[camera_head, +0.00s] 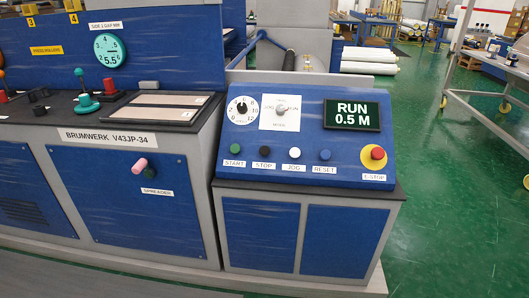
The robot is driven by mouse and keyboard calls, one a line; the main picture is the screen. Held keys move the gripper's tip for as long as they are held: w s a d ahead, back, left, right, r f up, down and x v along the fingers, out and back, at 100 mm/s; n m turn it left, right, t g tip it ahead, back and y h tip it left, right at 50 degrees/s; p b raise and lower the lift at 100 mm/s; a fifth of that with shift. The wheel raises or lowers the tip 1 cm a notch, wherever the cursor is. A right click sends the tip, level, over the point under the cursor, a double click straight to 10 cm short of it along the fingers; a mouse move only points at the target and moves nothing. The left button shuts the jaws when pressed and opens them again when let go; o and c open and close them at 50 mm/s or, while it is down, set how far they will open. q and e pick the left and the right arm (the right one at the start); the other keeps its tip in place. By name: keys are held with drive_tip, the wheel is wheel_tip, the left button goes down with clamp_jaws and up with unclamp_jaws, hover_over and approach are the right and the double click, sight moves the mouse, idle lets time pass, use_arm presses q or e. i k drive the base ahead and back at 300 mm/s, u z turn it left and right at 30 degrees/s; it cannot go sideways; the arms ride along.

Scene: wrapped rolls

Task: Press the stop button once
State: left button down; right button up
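The stop button is a small black round button (265,151) on the sloped blue control panel (225,135), above a label reading STOP (264,166). A green START button (235,149) is to its left. A white JOG button (295,153) and a blue RESET button (325,155) are to its right. A red E-STOP knob (377,153) on a yellow ring is at the panel's right end. The display (352,115) reads RUN 0.5 M. Neither gripper shows in the head view.
Left of the panel, a machine top holds a teal lever (86,103), a red knob (110,86) and black knobs. A pink handle (140,166) sticks out of the lower front. Green floor (440,220) and a metal cart (490,80) are at the right.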

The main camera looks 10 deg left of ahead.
sight(264, 150)
drive_tip(key=z, duration=0.35)
drive_tip(key=i, duration=1.15)
drive_tip(key=u, duration=0.4)
